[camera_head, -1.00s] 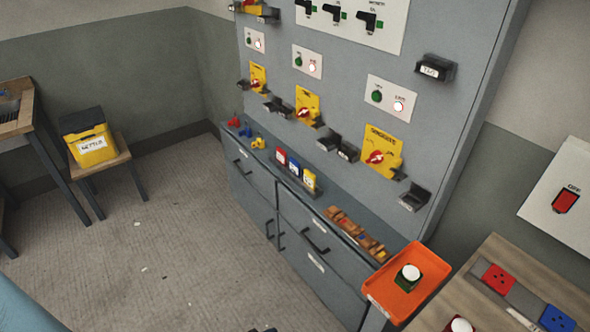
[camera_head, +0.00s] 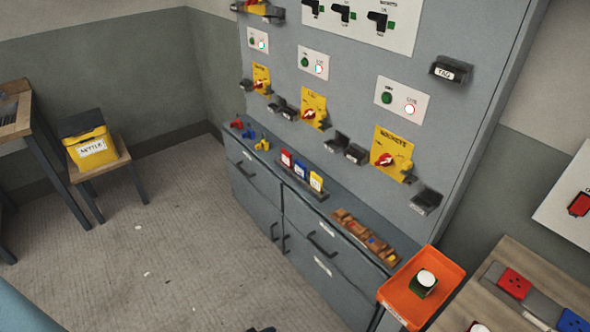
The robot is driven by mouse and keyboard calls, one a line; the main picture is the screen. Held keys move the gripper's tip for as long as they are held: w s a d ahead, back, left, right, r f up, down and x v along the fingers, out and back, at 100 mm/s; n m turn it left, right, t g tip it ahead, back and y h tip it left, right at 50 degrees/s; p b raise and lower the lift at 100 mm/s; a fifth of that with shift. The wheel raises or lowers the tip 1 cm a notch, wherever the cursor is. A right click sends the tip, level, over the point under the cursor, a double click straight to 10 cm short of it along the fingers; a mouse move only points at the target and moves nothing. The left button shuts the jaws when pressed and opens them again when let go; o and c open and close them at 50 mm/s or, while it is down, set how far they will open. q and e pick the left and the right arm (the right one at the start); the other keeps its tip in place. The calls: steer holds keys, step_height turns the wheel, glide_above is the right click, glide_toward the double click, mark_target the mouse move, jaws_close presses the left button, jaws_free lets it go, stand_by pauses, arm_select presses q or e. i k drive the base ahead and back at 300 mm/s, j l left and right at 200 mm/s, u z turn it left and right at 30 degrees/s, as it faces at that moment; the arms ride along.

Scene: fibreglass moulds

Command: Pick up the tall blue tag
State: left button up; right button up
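The tall blue tag (camera_head: 300,169) stands upright in a dark rack on the ledge of the grey cabinet. A red tag (camera_head: 287,159) stands to its left and a yellow tag (camera_head: 316,181) to its right, both with white faces. Small blue pieces (camera_head: 248,133) lie further left on the same ledge, between red and yellow ones. Neither gripper can be made out. A small dark shape cuts the bottom edge of the view, too little of it to identify. Nothing touches the blue tag.
A wooden block rack (camera_head: 365,237) and an orange tray (camera_head: 398,289) lie right of the tags. The grey panel (camera_head: 350,105) with yellow switch plates rises behind. Drawer handles jut from the cabinet front. A yellow bin (camera_head: 92,148) sits on a stool at left. The floor between is mostly clear.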

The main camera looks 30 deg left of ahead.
mark_target(301, 168)
steer(key=i+j, duration=0.1)
steer(key=j, duration=0.95)
steer(key=i+j, duration=0.15)
steer(key=j, duration=0.25)
steer(key=i+j, duration=0.15)
steer(key=j, duration=0.25)
steer(key=i+j+z, duration=0.1)
steer(key=j, duration=0.35)
steer(key=i+j, duration=0.15)
steer(key=j, duration=0.25)
steer(key=i+j+z, duration=0.1)
steer(key=j, duration=0.35)
steer(key=i+j, duration=0.15)
steer(key=j, duration=0.2)
steer(key=i+j, duration=0.35)
steer(key=j, duration=0.3)
steer(key=i+j+z, duration=0.1)
steer(key=i+j, duration=0.45)
steer(key=j, duration=0.1)
